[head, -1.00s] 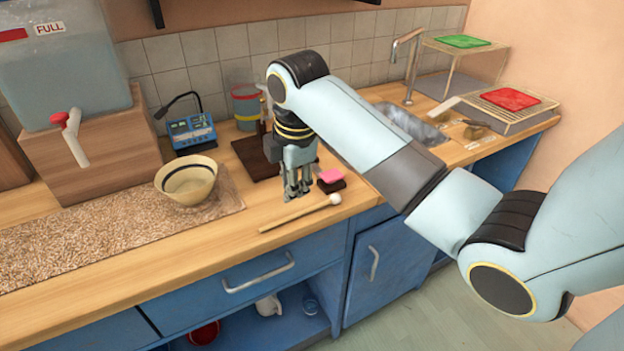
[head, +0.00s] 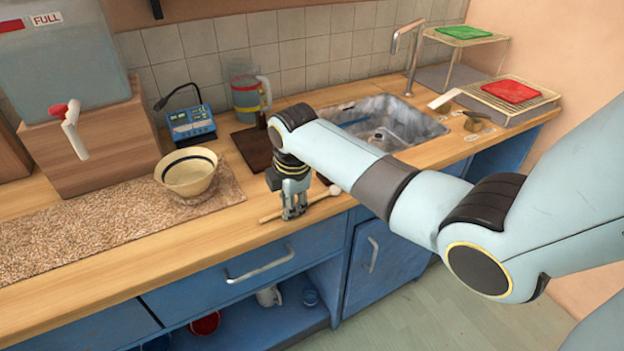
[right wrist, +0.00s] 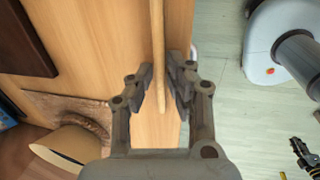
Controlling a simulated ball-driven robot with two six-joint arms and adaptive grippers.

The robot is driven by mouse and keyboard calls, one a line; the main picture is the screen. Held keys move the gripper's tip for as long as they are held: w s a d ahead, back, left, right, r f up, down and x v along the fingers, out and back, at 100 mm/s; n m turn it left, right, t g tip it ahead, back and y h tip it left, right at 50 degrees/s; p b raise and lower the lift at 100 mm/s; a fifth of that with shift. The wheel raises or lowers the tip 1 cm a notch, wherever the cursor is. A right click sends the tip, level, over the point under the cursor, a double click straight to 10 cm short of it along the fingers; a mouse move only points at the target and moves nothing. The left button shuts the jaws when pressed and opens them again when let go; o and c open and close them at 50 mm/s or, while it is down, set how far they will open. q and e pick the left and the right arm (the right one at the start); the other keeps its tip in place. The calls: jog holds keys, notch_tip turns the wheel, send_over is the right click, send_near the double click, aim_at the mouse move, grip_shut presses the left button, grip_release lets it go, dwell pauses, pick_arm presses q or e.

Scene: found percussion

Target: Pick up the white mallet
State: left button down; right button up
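The white mallet (head: 320,196), a pale wooden stick with a round white head at its right end, lies near the counter's front edge. My right gripper (head: 293,213) points down over its handle and hides the middle of it in the head view. In the right wrist view, the mallet's handle (right wrist: 157,40) runs between the two fingers of my right gripper (right wrist: 161,75). The fingers stand apart on either side of the handle, and I see no clear grip on it.
A cream bowl (head: 188,175) stands on a speckled mat (head: 110,222) to the left. A blue device (head: 190,127), a clear jug (head: 246,98) and a dark board (head: 254,150) are behind. The sink (head: 390,125) is at right. The wooden counter (head: 190,240) is bare in front of the bowl.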

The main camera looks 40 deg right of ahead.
jog(key=shift+c, duration=0.2)
grip_shut()
